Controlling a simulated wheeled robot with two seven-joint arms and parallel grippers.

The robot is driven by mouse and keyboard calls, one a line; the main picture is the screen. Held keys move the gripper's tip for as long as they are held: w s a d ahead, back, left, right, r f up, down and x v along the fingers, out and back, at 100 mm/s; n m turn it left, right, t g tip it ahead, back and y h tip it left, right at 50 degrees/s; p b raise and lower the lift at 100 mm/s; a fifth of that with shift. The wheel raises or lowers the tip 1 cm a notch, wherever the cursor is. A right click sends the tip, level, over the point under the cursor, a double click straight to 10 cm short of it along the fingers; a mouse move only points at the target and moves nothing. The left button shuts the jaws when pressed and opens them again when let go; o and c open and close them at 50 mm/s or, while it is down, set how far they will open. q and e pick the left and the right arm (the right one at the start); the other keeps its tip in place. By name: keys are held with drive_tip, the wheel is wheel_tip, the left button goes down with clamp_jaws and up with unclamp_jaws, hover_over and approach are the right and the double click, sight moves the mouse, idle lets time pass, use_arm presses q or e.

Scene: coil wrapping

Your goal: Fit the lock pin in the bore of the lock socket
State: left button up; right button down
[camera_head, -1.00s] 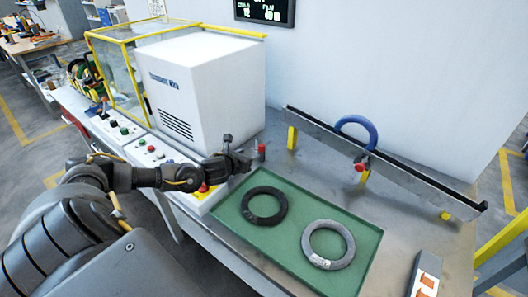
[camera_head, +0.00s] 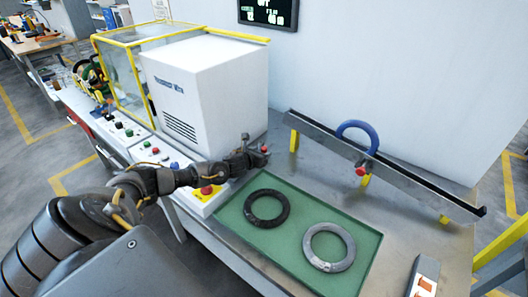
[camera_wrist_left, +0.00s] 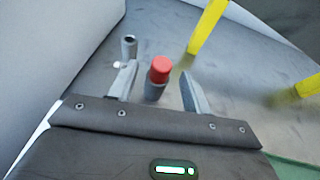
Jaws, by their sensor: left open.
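A red-topped grey cylinder (camera_head: 264,149), which looks like the lock pin, stands upright on the metal bench behind the green tray. My left gripper (camera_head: 256,157) is at it. In the left wrist view the red top (camera_wrist_left: 160,69) shows between the two open fingers of the left gripper (camera_wrist_left: 160,88), nearer the left finger, with a clear gap on the right. A grey post with a dark round top (camera_wrist_left: 129,46) shows just beyond the left finger; I cannot tell whether it is the lock socket. Another red knob (camera_head: 360,171) is at the rail by the blue ring. My right gripper is not in view.
The green tray (camera_head: 232,232) holds a black ring (camera_head: 252,215) and a grey ring (camera_head: 310,256). A white machine box (camera_head: 205,90) stands close behind the left arm. A long metal rail (camera_head: 410,180) on yellow supports crosses the back right, with a blue ring (camera_head: 371,132).

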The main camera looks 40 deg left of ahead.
use_arm(q)
drive_tip(key=shift+w+f, duration=0.15)
drive_tip(key=shift+w, duration=0.15)
clamp_jaws()
wheel_tip(320, 180, up, 10)
drive_tip(key=b, duration=0.1)
drive_tip(key=s+d+f+m+h, duration=0.1)
drive_tip(key=s+d+m+h, duration=0.25)
drive_tip(key=d, duration=0.95)
drive_tip(key=s+d+m+h, duration=0.3)
drive_tip(key=d+h, duration=0.1)
drive_tip(key=d, duration=0.9)
drive_tip(key=s+d+r+m+g+h, duration=0.2)
drive_tip(key=s+d+m+h, duration=0.1)
drive_tip(key=s+d, duration=0.5)
drive_tip(key=s+d+r+m+g+h, duration=0.3)
drive_tip(key=s+d, duration=0.4)
drive_tip(key=d, duration=0.4)
drive_tip(key=shift+s+r, duration=0.2)
drive_tip(key=shift+s, duration=0.15)
